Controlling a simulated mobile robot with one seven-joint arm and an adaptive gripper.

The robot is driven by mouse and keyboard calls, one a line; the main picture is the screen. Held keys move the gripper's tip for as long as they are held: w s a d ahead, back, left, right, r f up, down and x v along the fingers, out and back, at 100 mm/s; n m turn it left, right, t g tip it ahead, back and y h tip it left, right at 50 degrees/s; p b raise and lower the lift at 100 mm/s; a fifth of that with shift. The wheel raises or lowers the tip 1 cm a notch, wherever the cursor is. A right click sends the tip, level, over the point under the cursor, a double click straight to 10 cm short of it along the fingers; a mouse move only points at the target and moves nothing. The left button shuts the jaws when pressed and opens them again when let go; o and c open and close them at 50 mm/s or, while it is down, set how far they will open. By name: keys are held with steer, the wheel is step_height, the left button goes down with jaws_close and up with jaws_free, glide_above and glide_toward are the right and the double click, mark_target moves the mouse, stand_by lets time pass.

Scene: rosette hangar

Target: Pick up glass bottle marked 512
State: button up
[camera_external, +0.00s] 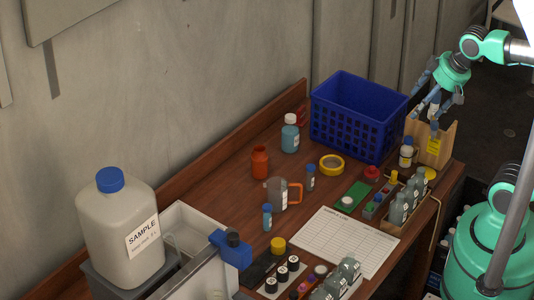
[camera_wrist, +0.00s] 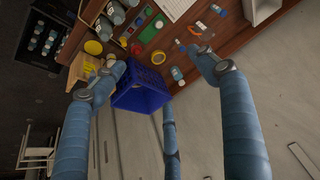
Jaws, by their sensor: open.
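Several grey glass bottles (camera_external: 399,207) with white labels stand in a wooden rack near the table's right front edge. More grey bottles (camera_external: 348,270) stand at the front bottom of the external view. The labels are too small to read, so I cannot tell which bottle is marked 512. Grey bottles (camera_wrist: 117,14) also show at the top of the wrist view. My gripper (camera_external: 432,108) is open and empty, above the table's right end near a wooden box (camera_external: 440,152). Its spread fingers (camera_wrist: 157,70) show in the wrist view, away from the grey bottles.
A blue crate (camera_external: 345,127) stands beside the wooden box, close under my gripper; it also shows between the fingers (camera_wrist: 140,98).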

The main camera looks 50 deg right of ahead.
steer(key=w+d+r+m+g+p, duration=0.1)
steer(key=w+r, duration=0.1)
steer(key=w, duration=0.5)
steer(key=w+d+r+p, duration=0.1)
steer(key=w+r+p, duration=0.1)
steer(key=w, duration=0.6)
steer(key=m+g+p, duration=0.3)
steer(key=g+p, duration=0.1)
steer(key=p, duration=0.4)
glide_above(292, 117)
step_height(292, 117, down, 31)
steer(key=shift+f, duration=0.15)
steer(key=shift+w+d+f, duration=0.1)
steer(key=shift+w+f, duration=0.05)
steer(key=shift+f, duration=0.4)
steer(key=shift+f, duration=0.1)
steer(key=shift+f, duration=4.2)
